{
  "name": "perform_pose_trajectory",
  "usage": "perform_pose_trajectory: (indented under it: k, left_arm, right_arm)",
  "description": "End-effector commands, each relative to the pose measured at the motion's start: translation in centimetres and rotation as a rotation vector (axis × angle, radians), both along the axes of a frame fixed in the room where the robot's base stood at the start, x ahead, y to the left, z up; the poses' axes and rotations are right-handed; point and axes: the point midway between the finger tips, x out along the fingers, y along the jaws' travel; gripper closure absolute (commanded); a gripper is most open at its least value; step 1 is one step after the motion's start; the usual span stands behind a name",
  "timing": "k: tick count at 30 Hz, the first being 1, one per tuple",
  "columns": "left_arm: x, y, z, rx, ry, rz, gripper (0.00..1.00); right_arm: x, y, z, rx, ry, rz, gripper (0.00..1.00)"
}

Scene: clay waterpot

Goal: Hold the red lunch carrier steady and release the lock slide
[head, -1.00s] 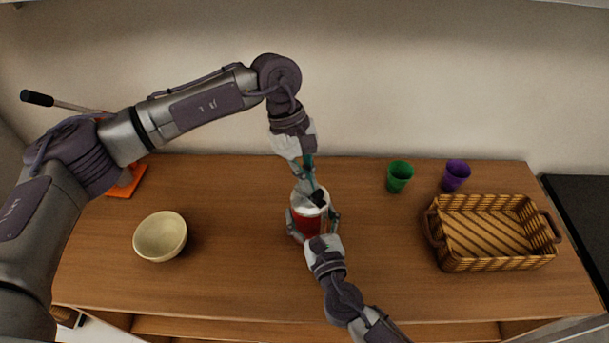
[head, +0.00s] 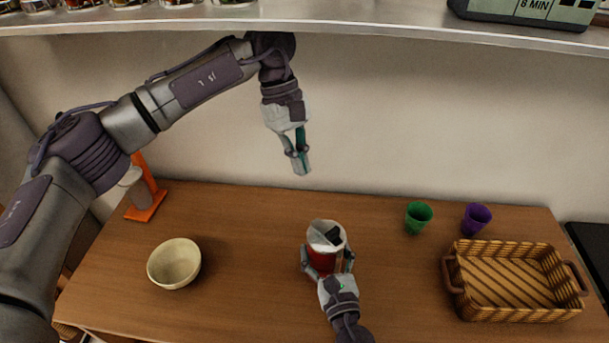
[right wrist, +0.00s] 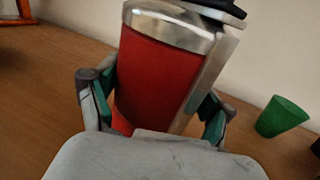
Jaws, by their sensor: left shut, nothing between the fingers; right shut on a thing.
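The red lunch carrier (head: 321,259) stands on the wooden table, with a silver upper rim and a black piece on top. It fills the middle of the right wrist view (right wrist: 160,70), where it looks upright with a slight tilt in the picture. My right gripper (head: 328,262) is shut on its sides, one finger on each side. My left gripper (head: 301,172) hangs in the air above and behind the carrier, pointing down, shut and empty, clear of it. The lock slide cannot be made out surely; the black piece (head: 334,236) is on the lid.
A cream bowl (head: 174,264) is at left, with an orange stand (head: 146,205) behind it. A green cup (head: 418,217), a purple cup (head: 476,218) and a wicker basket (head: 457,306) are at right. A shelf (head: 330,18) runs overhead. The table between bowl and carrier is clear.

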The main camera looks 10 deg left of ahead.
Motion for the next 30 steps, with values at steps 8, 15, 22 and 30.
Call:
perform_pose_trajectory:
  k: [8, 15, 22, 30]
  left_arm:
    - [0.0, 0.0, 0.1, 0.000, 0.000, -0.001, 1.00]
    - [0.0, 0.0, 0.1, 0.000, 0.000, 0.000, 1.00]
    - [0.0, 0.0, 0.1, 0.001, 0.001, 0.000, 1.00]
    - [0.0, 0.0, 0.1, 0.001, 0.001, 0.000, 1.00]
  right_arm:
    - [0.0, 0.0, -0.1, 0.000, 0.002, 0.000, 0.83]
    - [0.0, 0.0, -0.1, -0.001, 0.002, 0.000, 0.01]
    - [0.0, 0.0, -0.1, 0.000, 0.001, 0.000, 0.00]
    - [-1.3, -0.4, -0.1, 0.000, 0.003, 0.000, 0.00]
